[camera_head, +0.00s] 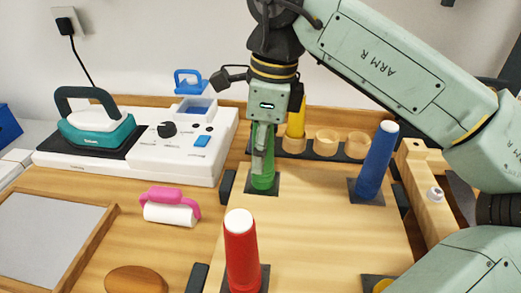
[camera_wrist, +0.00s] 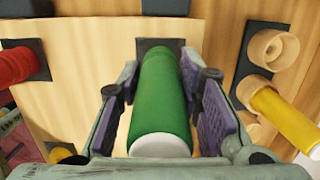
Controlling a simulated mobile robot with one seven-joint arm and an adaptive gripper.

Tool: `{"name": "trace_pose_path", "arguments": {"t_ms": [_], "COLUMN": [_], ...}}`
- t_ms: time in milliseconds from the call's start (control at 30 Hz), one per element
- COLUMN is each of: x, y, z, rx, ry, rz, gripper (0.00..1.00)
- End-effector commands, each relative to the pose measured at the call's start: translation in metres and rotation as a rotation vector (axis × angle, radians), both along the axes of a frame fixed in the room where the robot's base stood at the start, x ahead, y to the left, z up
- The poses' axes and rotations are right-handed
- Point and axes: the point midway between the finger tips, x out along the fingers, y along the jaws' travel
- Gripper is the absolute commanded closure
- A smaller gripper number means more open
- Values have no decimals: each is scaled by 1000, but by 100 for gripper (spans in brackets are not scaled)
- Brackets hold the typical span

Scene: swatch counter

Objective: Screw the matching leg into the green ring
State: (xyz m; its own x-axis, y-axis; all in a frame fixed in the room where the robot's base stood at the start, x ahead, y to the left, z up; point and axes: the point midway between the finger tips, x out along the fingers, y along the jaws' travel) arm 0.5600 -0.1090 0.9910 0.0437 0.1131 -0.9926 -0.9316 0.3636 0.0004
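The green leg (camera_wrist: 160,100), with a white end, stands upright at the back left of the wooden panel. Its lower part (camera_head: 262,182) meets a dark square mount (camera_wrist: 172,43). The green ring cannot be told apart from the leg there, so how deep the leg sits is hidden. My gripper (camera_wrist: 160,85) points down around the leg, one finger on each side, with pads appearing to press against it. In the head view my gripper (camera_head: 262,150) covers the leg's upper part.
A red leg (camera_head: 240,250) and a blue leg (camera_head: 377,160) stand on other dark mounts. A yellow leg (camera_head: 296,122) stands in a rack beside empty cups (camera_head: 327,142). A white console (camera_head: 185,150) with an iron (camera_head: 97,130) is left. The panel's middle (camera_head: 310,215) is clear.

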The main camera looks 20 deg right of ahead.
Motion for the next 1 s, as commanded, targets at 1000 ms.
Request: {"name": "trace_pose_path", "arguments": {"t_ms": [1000], "x": [-5], "y": [-1], "z": [5], "rx": [0], "ry": [2], "rz": [949], "gripper": [58]}}
